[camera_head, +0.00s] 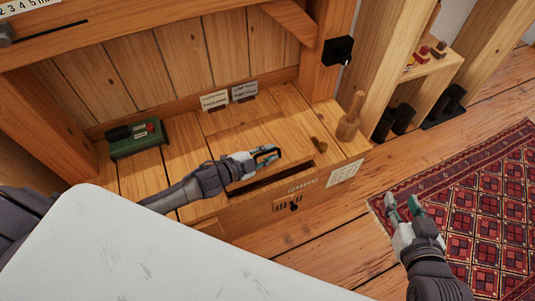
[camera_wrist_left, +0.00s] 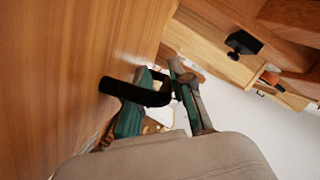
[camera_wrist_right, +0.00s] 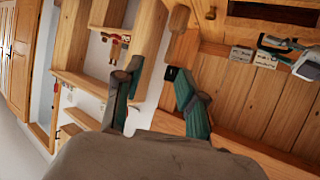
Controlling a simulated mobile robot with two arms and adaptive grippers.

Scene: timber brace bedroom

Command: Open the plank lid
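The plank lid (camera_head: 232,140) is a pale wooden panel set in the top of the wooden bench. A dark gap (camera_head: 272,177) runs along its front side. My left gripper (camera_head: 266,154) lies low over the lid, at a black handle. In the left wrist view the black bar handle (camera_wrist_left: 135,92) stands out from a wooden face (camera_wrist_left: 80,60), and the fingers (camera_wrist_left: 160,85) are shut around its outer part. The contact on the far side is hidden. My right gripper (camera_head: 404,205) is open and empty, right of the bench above the floor; its fingers show in the right wrist view (camera_wrist_right: 155,85).
A green box (camera_head: 136,140) stands at the bench's left back; two small label cards (camera_head: 228,96) stand behind the lid. A wooden mallet-like piece (camera_head: 350,117) stands at the right end. A white surface (camera_head: 150,245) covers the near left. A red rug (camera_head: 475,215) lies right.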

